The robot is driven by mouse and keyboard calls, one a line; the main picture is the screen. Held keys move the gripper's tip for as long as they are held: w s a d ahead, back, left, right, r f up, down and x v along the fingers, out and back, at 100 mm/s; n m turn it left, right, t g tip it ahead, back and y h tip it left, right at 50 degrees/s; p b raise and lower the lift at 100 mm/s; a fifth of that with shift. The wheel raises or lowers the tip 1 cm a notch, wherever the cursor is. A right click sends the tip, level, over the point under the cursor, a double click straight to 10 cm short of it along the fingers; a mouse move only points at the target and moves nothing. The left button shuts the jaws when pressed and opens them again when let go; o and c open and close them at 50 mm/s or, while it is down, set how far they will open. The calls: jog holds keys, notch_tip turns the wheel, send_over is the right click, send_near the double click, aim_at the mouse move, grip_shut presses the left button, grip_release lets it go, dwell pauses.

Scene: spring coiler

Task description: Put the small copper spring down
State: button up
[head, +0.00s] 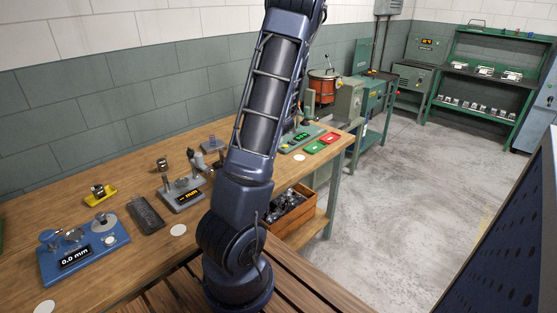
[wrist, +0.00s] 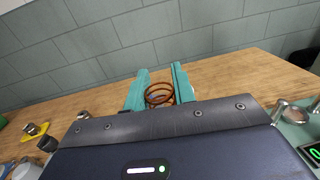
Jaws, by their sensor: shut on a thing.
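The small copper spring (wrist: 159,94) sits between the two teal fingers of my gripper (wrist: 158,90) in the wrist view. My gripper is shut on it, with a finger on each side of the coil. The wooden bench top (wrist: 215,75) shows behind and around the spring; I cannot tell whether the spring touches it. In the head view my arm covers the middle of the bench, and my gripper and the spring are hidden behind it.
A blue gauge (head: 85,250), a dark tray (head: 146,214), a yellow holder (head: 100,195) and a grey gauge with a mm display (head: 184,192) stand on the bench's left part. Green and red trays (head: 322,142) lie at the far right end. A wooden crate (head: 293,222) of metal parts sits below.

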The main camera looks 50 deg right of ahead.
jog(key=s+d+f+m+g+h, duration=0.25)
jog(key=s+d+m+h, duration=0.25)
jog(key=s+d+h, duration=0.4)
jog(key=shift+y, duration=0.6)
jog(key=shift+w+d+f, duration=0.15)
jog(key=shift+w+f, duration=0.25)
jog(key=shift+f, duration=2.65)
jog(key=shift+w+d+f, duration=0.15)
jog(key=shift+w+f, duration=0.2)
jog(key=shift+f, duration=2.65)
jog(key=shift+w+d+f, duration=0.15)
jog(key=shift+w+f, duration=0.25)
jog(key=shift+f, duration=2.65)
jog(key=shift+f, duration=0.1)
jog(key=o, duration=1)
jog(key=v, duration=1.2)
jog(key=shift+a+r, duration=0.1)
jog(key=shift+r, duration=0.1)
